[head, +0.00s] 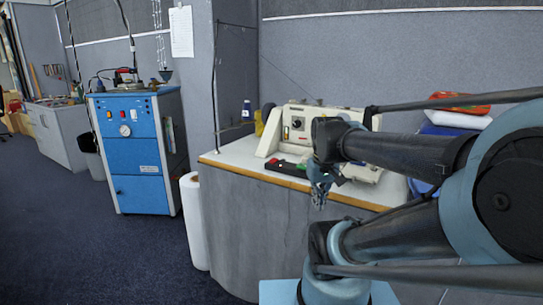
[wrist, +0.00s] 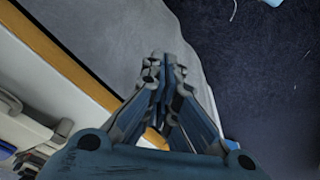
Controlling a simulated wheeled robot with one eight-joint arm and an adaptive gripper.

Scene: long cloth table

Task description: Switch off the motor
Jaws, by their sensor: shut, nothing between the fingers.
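A cream-white machine (head: 297,123) with a dark knob and small coloured parts on its front panel stands on the white-topped table (head: 232,156). I cannot tell which part is the motor's switch. My gripper (head: 319,197) is shut and empty, pointing down at the table's front edge, right of the black box and apart from it. In the wrist view my gripper (wrist: 165,60) has its fingers together beside the table's wooden edge. My arm hides the right part of the machine.
A blue cabinet (head: 133,150) stands at the left, with a white roll (head: 195,222) upright beside the table. A small dark bottle (head: 246,110) and a yellow item (head: 259,123) are behind the table's left end. A red item (head: 461,102) lies at right. The carpet at left is clear.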

